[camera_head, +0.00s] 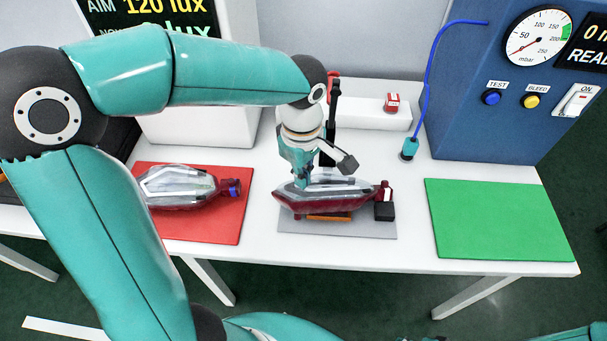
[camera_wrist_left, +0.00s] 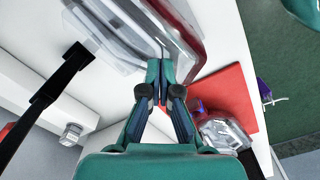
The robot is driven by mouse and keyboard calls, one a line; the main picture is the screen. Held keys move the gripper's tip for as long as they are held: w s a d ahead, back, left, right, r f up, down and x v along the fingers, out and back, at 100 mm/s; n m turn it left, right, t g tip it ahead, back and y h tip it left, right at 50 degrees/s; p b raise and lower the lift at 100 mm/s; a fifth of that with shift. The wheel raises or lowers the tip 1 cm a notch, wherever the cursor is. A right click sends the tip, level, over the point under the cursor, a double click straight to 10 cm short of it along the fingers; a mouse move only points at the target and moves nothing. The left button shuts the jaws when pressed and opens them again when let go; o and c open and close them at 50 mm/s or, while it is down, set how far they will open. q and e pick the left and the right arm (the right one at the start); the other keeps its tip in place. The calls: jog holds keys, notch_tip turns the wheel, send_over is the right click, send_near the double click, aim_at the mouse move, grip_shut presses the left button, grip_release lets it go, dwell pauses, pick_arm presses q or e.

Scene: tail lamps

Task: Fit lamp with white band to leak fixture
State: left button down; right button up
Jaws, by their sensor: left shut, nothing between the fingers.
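A tail lamp (camera_head: 325,193) with a dark red body and clear lens lies on the grey fixture plate (camera_head: 378,228). Its right end has a red fitting with a whitish band (camera_head: 385,189), beside a black block (camera_head: 384,211). My left gripper (camera_head: 303,180) is shut and empty, pointing down at the lamp's left part. In the left wrist view its closed fingertips (camera_wrist_left: 161,72) are at the lamp's edge (camera_wrist_left: 165,25); I cannot tell whether they touch it. A second lamp (camera_head: 180,187) with a blue band lies on the red mat (camera_head: 215,232). My right gripper is out of view.
A black upright clamp (camera_head: 331,105) with a red handle stands behind the fixture. A blue hose (camera_head: 431,75) with a teal connector (camera_head: 409,149) hangs beside the blue leak tester (camera_head: 475,120). The green mat (camera_head: 495,220) at right is empty.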

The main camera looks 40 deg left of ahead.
pick_arm(q)
jog(key=shift+w+r+p, duration=0.1)
jog(key=shift+r+p, duration=0.85)
jog(key=shift+r, duration=0.75)
notch_tip(320, 180, up, 11)
